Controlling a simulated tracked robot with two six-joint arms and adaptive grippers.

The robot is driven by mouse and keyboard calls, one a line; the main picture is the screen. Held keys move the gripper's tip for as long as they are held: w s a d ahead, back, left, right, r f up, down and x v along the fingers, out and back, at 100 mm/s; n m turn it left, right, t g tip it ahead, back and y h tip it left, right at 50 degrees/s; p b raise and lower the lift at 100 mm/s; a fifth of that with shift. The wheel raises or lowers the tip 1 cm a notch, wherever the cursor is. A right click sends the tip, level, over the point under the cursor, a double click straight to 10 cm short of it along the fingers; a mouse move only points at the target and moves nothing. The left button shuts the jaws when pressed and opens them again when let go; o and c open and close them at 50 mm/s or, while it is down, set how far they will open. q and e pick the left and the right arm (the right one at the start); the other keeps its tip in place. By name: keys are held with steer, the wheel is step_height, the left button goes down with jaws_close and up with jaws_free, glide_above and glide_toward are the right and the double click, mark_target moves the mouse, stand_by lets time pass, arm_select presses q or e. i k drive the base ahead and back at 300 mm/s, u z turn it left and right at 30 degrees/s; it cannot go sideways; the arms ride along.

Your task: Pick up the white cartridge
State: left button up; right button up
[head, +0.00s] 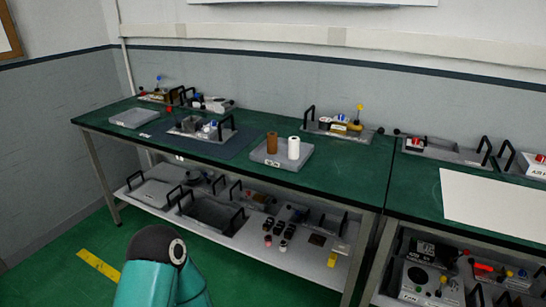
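The white cartridge (293,148) stands upright on a grey tray (270,162) near the front edge of the green bench top. A brown cartridge (271,143) stands upright just left of it on the same tray. Neither gripper shows in the head view. A teal and black part of my own arm (165,270) is at the bottom left, well below and left of the cartridge.
The green workbench (352,178) carries a handled tray of parts (200,130) on a dark mat, and more trays at the back. A lower shelf (250,245) holds trays and small parts. A second bench (425,175) with a pale sheet (500,205) adjoins at right. Bench top around the cartridge tray's right side is clear.

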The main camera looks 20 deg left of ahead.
mark_target(293, 141)
steer(key=u, duration=0.45)
steer(key=k, duration=1)
steer(key=u, duration=0.95)
steer(key=i, duration=1.05)
steer(key=u, duration=0.4)
steer(key=i, duration=1.1)
steer(key=z, duration=0.95)
steer(key=i, duration=0.7)
steer(key=z, duration=0.5)
steer(key=k, duration=0.8)
steer(key=z, duration=0.2)
steer(key=i, duration=0.7)
